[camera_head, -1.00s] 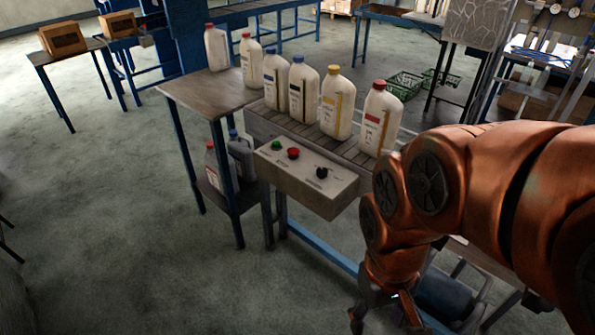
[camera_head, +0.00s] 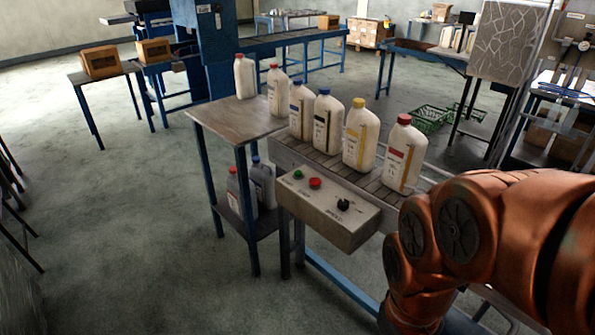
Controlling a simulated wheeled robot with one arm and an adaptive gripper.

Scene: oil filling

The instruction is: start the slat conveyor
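The slat conveyor (camera_head: 283,151) stands in the middle of the head view, with several white oil bottles on and beside it in a row. Its control box (camera_head: 325,222) is fixed to the near side. On the box's sloped top are a green button (camera_head: 298,174), a red button (camera_head: 315,183) and a black knob (camera_head: 343,205). My orange arm fills the lower right, to the right of the control box and apart from it. My gripper is below the bottom edge of the view, so its state is hidden.
A wooden-topped table (camera_head: 225,118) adjoins the conveyor's left end, with grey bottles (camera_head: 262,183) on its lower shelf. Cardboard boxes (camera_head: 101,62) sit on small tables at the back left. Green crates (camera_head: 430,118) lie on the floor behind. The floor at left is open.

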